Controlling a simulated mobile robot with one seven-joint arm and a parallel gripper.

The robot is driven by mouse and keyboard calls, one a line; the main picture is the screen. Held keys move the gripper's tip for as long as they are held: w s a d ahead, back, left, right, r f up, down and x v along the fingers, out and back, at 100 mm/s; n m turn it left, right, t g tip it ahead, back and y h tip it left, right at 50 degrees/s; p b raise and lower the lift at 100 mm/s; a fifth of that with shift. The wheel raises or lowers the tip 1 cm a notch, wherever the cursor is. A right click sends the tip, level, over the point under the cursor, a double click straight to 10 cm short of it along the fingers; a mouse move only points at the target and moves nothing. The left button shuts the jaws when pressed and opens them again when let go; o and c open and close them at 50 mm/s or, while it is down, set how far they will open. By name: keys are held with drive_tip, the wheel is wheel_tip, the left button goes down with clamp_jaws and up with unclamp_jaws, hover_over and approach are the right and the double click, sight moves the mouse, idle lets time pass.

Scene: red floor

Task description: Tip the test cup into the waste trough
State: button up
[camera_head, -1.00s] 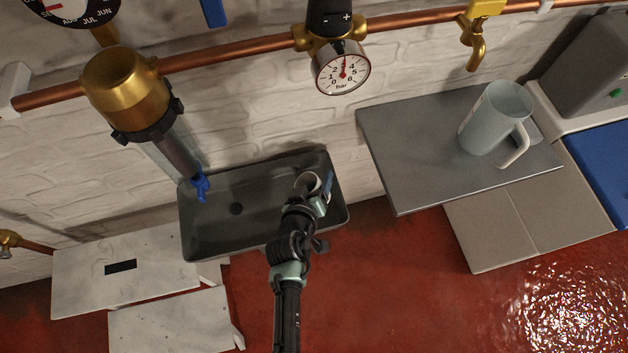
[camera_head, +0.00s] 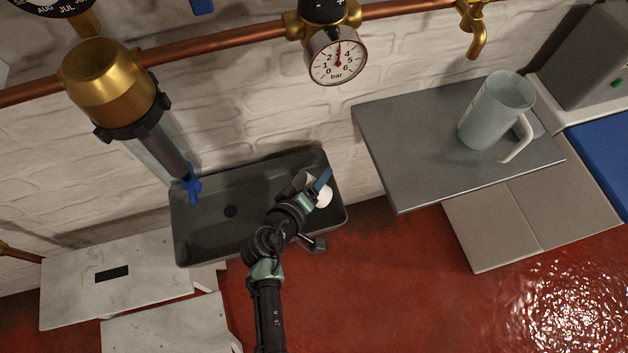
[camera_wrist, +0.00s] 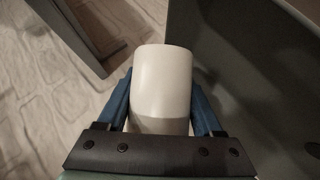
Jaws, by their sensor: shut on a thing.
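The waste trough (camera_head: 255,228) is a dark grey basin against the brick wall, with a round drain. My gripper (camera_head: 318,184) is over its right end. Its blue fingers are shut on the white test cup (camera_head: 325,197). The cup lies well tilted, its mouth toward the left over the trough. In the wrist view the cup (camera_wrist: 162,80) sits between both blue fingers (camera_wrist: 163,103). Its inside is mostly hidden, and I cannot see any liquid pouring.
A valve with a brass cap (camera_head: 110,85) and blue-tipped outlet hangs above the trough's left end. A pressure gauge (camera_head: 338,58) is on the copper pipe. A jug (camera_head: 490,115) stands on the grey shelf (camera_head: 400,150) at right. Pale slabs (camera_head: 110,275) lie at lower left.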

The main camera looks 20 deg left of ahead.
drive_tip(key=shift+d+f+n+t+h+b, duration=0.1)
drive_tip(key=shift+f+n+t+h+b, duration=0.2)
drive_tip(key=shift+n+h+b, duration=0.6)
drive_tip(key=shift+f+n+t+h+b, duration=0.4)
drive_tip(key=shift+n+h+b, duration=0.45)
drive_tip(key=shift+b, duration=0.75)
drive_tip(key=shift+a+r+n+t+h+b, duration=0.35)
drive_tip(key=shift+r+n+t+h+b, duration=0.25)
drive_tip(key=shift+n, duration=0.4)
drive_tip(key=shift+a+r+n+t+h+b, duration=0.35)
drive_tip(key=shift+r+n+h+b, duration=0.25)
drive_tip(key=shift+n+h, duration=0.3)
drive_tip(key=shift+f, duration=0.1)
idle(0.3)
